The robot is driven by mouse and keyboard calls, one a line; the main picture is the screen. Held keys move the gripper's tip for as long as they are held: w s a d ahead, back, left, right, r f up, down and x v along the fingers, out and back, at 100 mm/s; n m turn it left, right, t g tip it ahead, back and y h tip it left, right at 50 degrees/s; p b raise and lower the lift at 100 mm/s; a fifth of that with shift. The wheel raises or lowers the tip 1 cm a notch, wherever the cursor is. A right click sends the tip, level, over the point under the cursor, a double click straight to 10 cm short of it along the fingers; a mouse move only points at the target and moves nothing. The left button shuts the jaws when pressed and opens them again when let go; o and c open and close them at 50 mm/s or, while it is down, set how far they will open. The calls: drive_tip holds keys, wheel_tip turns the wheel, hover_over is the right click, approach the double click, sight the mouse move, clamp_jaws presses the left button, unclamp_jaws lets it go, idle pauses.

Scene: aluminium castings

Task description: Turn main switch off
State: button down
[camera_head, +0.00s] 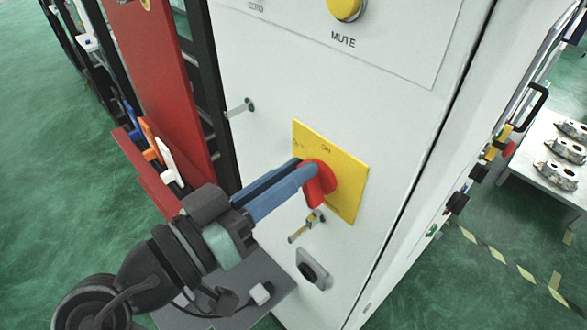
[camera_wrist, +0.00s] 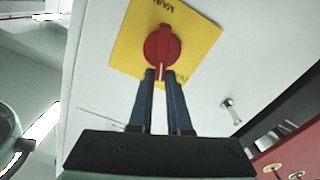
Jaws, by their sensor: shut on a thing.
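The main switch is a red rotary knob (camera_head: 321,183) on a yellow plate (camera_head: 347,197), fixed to a white cabinet front. The word "ON" shows on the plate in the head view. In the wrist view the red knob (camera_wrist: 162,46) sits in the middle of the yellow plate (camera_wrist: 196,22), which carries the word "MAIN". My gripper (camera_head: 305,172) reaches the knob from the lower left. Its two blue fingers (camera_wrist: 161,76) are shut on the knob's handle, one on each side. A white line on the handle shows between the fingertips.
A yellow button (camera_head: 345,8) marked "MUTE" is above the plate. A key (camera_head: 305,227) and a dark socket (camera_head: 314,268) are below it. A red panel (camera_head: 160,90) stands at the left. A table with metal castings (camera_head: 560,172) is at the right.

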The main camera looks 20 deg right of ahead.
drive_tip(key=n+p, duration=0.1)
drive_tip(key=n, duration=0.1)
drive_tip(key=w+n+p, duration=0.1)
drive_tip(key=n, duration=0.1)
drive_tip(key=shift+a+f, duration=0.15)
drive_tip(key=shift+a, duration=0.05)
drive_tip(key=shift+w+f+n+p, duration=0.1)
drive_tip(key=shift+f+n+p, duration=0.2)
drive_tip(key=shift+n, duration=0.55)
drive_tip(key=shift+w+f+n+p, duration=0.1)
drive_tip(key=shift+n+p, duration=0.25)
drive_tip(key=shift+n, duration=0.5)
drive_tip(key=c, duration=0.9)
unclamp_jaws()
drive_tip(key=shift+o, duration=0.2)
drive_tip(key=shift+a, duration=0.1)
drive_tip(key=b+v, duration=0.5)
drive_tip(key=v, duration=0.8)
